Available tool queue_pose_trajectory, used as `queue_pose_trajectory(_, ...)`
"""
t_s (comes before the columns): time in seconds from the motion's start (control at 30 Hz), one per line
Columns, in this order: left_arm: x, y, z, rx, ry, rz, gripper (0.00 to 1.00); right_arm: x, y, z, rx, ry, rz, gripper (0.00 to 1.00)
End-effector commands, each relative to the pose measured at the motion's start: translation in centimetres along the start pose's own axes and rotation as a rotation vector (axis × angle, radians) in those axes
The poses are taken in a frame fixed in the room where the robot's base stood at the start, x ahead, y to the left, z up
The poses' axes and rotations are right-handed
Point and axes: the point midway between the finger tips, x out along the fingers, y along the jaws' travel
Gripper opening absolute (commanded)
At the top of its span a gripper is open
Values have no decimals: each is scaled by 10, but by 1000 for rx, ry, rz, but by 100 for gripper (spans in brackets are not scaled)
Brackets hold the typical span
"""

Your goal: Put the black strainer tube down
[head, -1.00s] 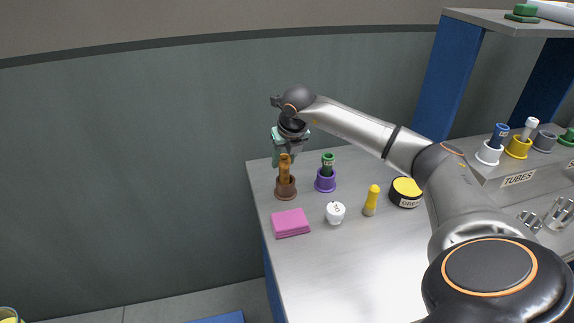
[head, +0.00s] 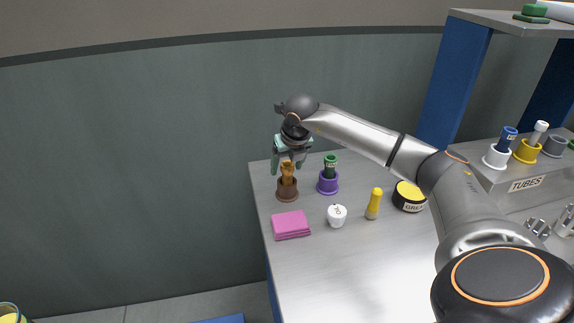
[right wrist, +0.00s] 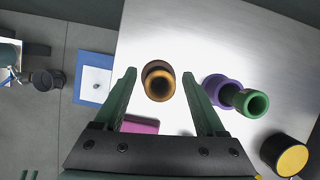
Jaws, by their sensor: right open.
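No tube that looks black shows. A brown-orange tube (head: 287,174) stands upright in a brown holder (head: 288,194) at the table's far left corner. My right gripper (head: 288,166) is above it, open, with one finger on each side of the tube's top. In the right wrist view the round open end of the tube (right wrist: 159,80) lies between the spread fingertips (right wrist: 158,74), with a gap on both sides. My left gripper is not in view.
A green tube (head: 330,165) in a purple holder (head: 328,184) stands close on the right. A pink sponge-like block (head: 290,225), a white pot (head: 337,215), a yellow bottle (head: 374,204) and a yellow-topped black tin (head: 408,197) are nearer. The table's front middle is clear.

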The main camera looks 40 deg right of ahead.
Motion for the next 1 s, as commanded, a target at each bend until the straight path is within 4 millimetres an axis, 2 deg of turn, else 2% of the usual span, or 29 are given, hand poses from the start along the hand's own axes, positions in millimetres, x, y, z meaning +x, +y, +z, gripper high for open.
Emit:
queue_pose_trajectory(0.13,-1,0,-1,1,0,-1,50,-2,0,1,0,-1,0,73)
queue_pose_trajectory(0.27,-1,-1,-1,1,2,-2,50,-12,0,2,0,-3,1,73)
queue_pose_trajectory(0.7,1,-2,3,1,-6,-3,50,-100,0,2,0,-4,1,73)
queue_pose_trajectory(0.83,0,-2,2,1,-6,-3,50,-115,0,2,0,-3,1,73)
queue_pose_trajectory(1.0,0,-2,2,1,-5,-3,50,-123,0,1,1,-1,0,73)
